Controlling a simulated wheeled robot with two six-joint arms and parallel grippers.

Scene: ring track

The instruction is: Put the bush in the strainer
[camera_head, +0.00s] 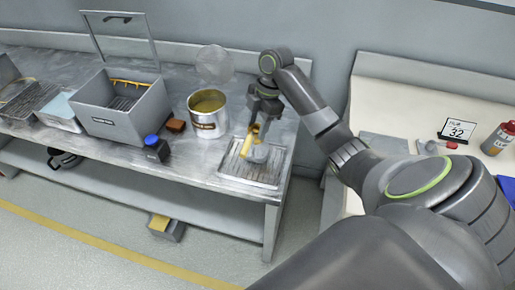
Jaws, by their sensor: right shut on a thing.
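The bush (250,140) is a yellow, brass-like piece. My right gripper (257,121) reaches down over the right end of the metal bench and is shut on it. The bush hangs tilted above a slatted metal tray (237,172). A small grey rounded thing (259,153) shows just below the bush, over the tray; it may be the strainer, but I cannot tell for sure. Whether the bush touches it is also unclear. My left gripper is not in view.
Left of the tray stand an open round tin (207,118) with a raised lid, a black bottle with a blue cap (155,148), a brown block (175,126) and an open grey box (119,124). A pale bench with a number card (457,129) is at right.

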